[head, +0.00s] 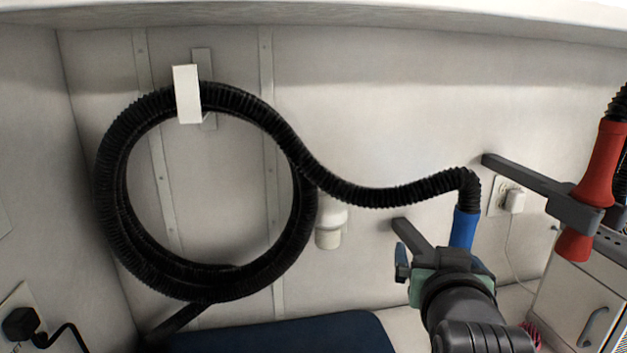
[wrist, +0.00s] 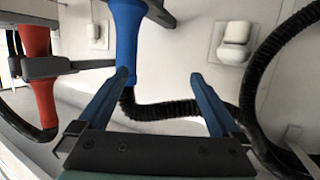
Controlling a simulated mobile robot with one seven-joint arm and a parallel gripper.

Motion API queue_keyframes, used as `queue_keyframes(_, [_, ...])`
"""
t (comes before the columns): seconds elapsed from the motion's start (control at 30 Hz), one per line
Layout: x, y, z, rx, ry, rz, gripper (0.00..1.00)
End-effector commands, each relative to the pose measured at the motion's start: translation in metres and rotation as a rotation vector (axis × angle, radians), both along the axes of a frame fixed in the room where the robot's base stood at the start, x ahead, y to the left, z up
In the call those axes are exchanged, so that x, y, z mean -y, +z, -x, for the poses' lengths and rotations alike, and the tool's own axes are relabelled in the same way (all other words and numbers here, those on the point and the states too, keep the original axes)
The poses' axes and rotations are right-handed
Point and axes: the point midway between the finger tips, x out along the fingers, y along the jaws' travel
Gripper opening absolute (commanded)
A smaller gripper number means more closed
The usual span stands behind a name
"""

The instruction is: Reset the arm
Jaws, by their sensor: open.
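My gripper (head: 437,260) is at the lower right of the head view, seen from behind. In the wrist view my gripper (wrist: 160,76) has its two blue fingers spread wide, with nothing between the tips. A blue nozzle (head: 463,229) on the end of a black ribbed hose (head: 390,194) stands just beyond my gripper. In the wrist view the blue nozzle (wrist: 127,40) is by the left fingertip, beside a dark bracket (wrist: 156,12). I cannot tell whether finger and nozzle touch. My gripper hides the nozzle's lower part in the head view.
The hose hangs coiled on a white wall hook (head: 187,94). A red nozzle (head: 603,165) sits in a dark bracket (head: 575,212) at the right, above a white cabinet (head: 588,305). A wall outlet (head: 511,199) is nearby. The open wall lies above my gripper.

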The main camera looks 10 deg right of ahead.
Motion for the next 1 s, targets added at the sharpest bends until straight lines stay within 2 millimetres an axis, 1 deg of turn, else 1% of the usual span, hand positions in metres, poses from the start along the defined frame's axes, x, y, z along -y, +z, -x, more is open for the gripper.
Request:
queue_keyframes(0.03, [-0.028, 0.033, -0.003, 0.1, 0.045, 0.034, 1.0])
queue_keyframes(0.07, [-0.042, 0.051, -0.002, 0.158, 0.067, 0.052, 1.0])
queue_keyframes(0.1, [-0.061, 0.076, 0.0, 0.237, 0.096, 0.073, 1.0])
queue_keyframes(0.13, [-0.075, 0.094, 0.004, 0.297, 0.117, 0.089, 1.0])
queue_keyframes(0.17, [-0.088, 0.112, 0.009, 0.357, 0.135, 0.103, 1.0])
queue_keyframes(0.2, [-0.106, 0.135, 0.017, 0.434, 0.161, 0.119, 1.0])
queue_keyframes(0.23, [-0.118, 0.151, 0.025, 0.493, 0.179, 0.129, 1.0])
queue_keyframes(0.27, [-0.13, 0.167, 0.033, 0.551, 0.195, 0.138, 1.0])
queue_keyframes(0.3, [-0.145, 0.187, 0.046, 0.627, 0.216, 0.148, 1.0])
queue_keyframes(0.37, [-0.165, 0.214, 0.067, 0.734, 0.243, 0.159, 1.0])
queue_keyframes(0.4, [-0.177, 0.23, 0.082, 0.803, 0.259, 0.164, 1.0])
queue_keyframes(0.47, [-0.192, 0.253, 0.107, 0.904, 0.281, 0.167, 1.0])
queue_keyframes(0.5, [-0.201, 0.266, 0.124, 0.97, 0.294, 0.168, 1.0])
queue_keyframes(0.57, [-0.213, 0.284, 0.151, 1.067, 0.309, 0.168, 1.0])
queue_keyframes(0.6, [-0.214, 0.302, 0.158, 1.091, 0.309, 0.17, 1.0])
queue_keyframes(0.63, [-0.212, 0.313, 0.155, 1.081, 0.305, 0.172, 1.0])
queue_keyframes(0.7, [-0.212, 0.33, 0.153, 1.077, 0.305, 0.172, 1.0])
queue_keyframes(0.8, [-0.212, 0.351, 0.153, 1.076, 0.305, 0.172, 1.0])
queue_keyframes(0.9, [-0.212, 0.366, 0.152, 1.073, 0.306, 0.172, 1.0])
queue_keyframes(1.0, [-0.212, 0.374, 0.152, 1.073, 0.306, 0.172, 1.0])
